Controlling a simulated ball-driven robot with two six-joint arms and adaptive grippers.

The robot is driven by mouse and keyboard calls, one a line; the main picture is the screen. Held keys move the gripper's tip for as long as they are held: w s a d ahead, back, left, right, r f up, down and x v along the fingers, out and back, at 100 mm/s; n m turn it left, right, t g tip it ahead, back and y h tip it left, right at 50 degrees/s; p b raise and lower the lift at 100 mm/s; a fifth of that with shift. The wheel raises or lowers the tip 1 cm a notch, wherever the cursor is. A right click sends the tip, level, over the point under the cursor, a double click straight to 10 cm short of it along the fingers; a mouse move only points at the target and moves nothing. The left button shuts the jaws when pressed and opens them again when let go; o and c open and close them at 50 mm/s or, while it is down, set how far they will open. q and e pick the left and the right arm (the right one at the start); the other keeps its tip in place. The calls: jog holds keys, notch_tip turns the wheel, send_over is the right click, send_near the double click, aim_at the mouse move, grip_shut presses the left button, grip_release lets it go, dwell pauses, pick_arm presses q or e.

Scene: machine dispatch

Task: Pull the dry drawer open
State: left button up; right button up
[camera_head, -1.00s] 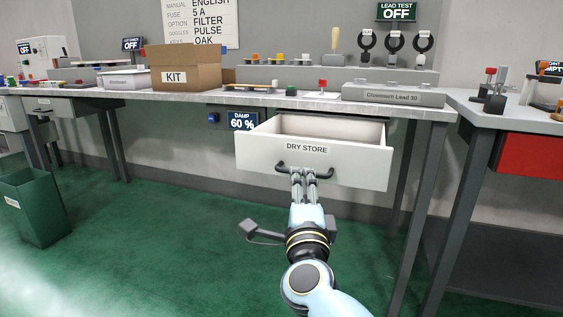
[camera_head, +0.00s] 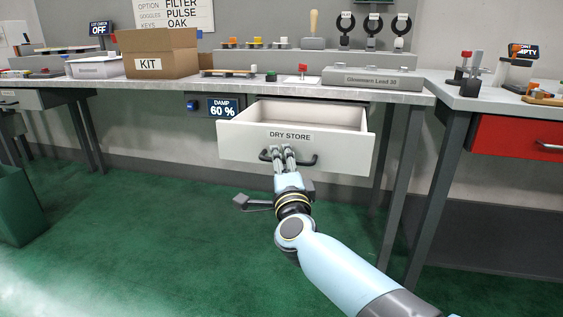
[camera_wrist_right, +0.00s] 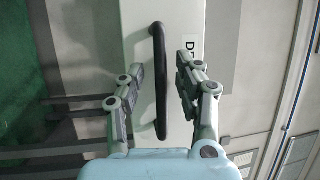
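The dry drawer (camera_head: 240,142) is a white drawer labelled DRY STORE under the bench, and it stands pulled out, with its empty-looking inside (camera_head: 310,115) partly showing. Its dark bar handle (camera_head: 309,161) is on the front. My right gripper (camera_head: 283,150) is at the handle. In the right wrist view the handle (camera_wrist_right: 160,80) lies between the two spread fingers of my right gripper (camera_wrist_right: 161,68), with a gap on each side. My left gripper is not in view.
The grey bench top (camera_head: 180,84) holds a KIT box (camera_head: 150,66) and a grey block (camera_head: 372,80). A damp display (camera_head: 223,107) hangs left of the drawer. A red drawer (camera_head: 515,137) is at the right, a green bin (camera_head: 15,205) at the left.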

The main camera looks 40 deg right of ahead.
grip_shut()
dwell(0.5)
jog(key=shift+w+d, duration=0.1)
